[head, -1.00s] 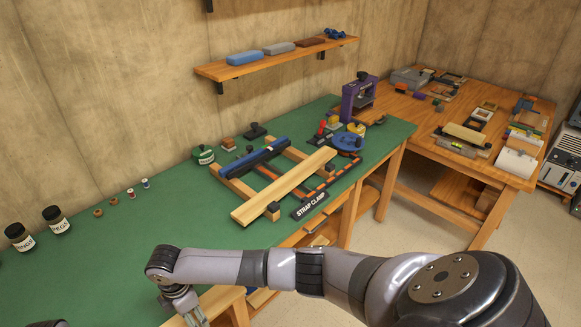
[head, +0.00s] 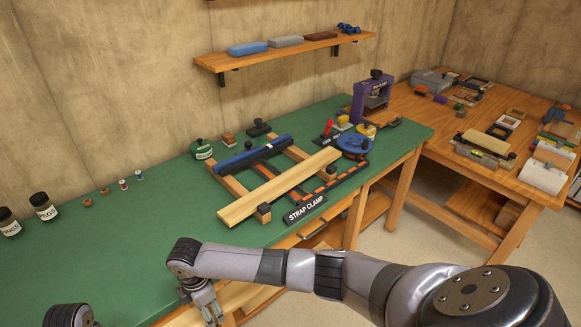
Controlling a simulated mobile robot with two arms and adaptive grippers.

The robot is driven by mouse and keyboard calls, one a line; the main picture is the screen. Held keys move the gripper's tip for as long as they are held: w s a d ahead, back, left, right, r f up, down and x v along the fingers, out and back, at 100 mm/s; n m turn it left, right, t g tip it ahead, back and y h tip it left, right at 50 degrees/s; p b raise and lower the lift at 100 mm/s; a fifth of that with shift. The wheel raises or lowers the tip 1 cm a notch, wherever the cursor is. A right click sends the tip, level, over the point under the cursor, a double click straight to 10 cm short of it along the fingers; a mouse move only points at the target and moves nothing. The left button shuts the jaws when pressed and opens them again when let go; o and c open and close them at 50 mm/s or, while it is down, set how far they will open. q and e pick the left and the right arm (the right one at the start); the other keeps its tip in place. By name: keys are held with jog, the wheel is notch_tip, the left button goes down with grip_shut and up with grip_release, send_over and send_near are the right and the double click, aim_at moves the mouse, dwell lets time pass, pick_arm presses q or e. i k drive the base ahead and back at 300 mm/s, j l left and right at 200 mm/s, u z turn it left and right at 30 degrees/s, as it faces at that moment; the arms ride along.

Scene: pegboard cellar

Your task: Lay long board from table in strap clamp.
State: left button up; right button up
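A long pale board (head: 285,187) lies slantwise across the strap clamp on the green table, between the blue-black clamp bar (head: 250,157) and the black front rail labelled STRAP CLAMP (head: 305,208). It looks flat on the wooden cross bars (head: 232,185). My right gripper (head: 209,308) hangs at the bottom of the head view, in front of the table's near edge and well apart from the board. Its fingertips are too small and cut off to judge their opening. Part of my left arm shows at the bottom left corner; its gripper is out of frame.
Two dark jars (head: 43,206) and small spools (head: 124,184) stand at the left of the table. A green tin (head: 202,149) and a blue round tool (head: 353,145) flank the clamp. A purple press (head: 372,95) stands at the far end.

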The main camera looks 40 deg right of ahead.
aim_at(272, 169)
jog(key=l, duration=1.9)
